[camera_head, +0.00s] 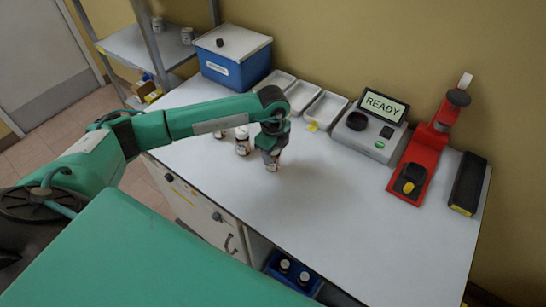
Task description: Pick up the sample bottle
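My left arm reaches in from the left over the white table. My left gripper (270,151) points down at a small sample bottle (272,166), whose lower part with a pale label shows beneath the fingers. The fingers hide the bottle's top, and I cannot tell whether they are closed on it or whether it touches the table. Another bottle with a white cap (242,142) stands just left of the gripper. A further bottle (219,134) is partly hidden behind my arm. My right gripper is not in view.
A blue lidded box (232,70) and white trays (302,96) line the back. An analyser reading READY (369,140), a red stand (420,160) and a black block (467,184) stand at right. The table's front middle is clear. Capped bottles sit in a blue crate (293,274) below.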

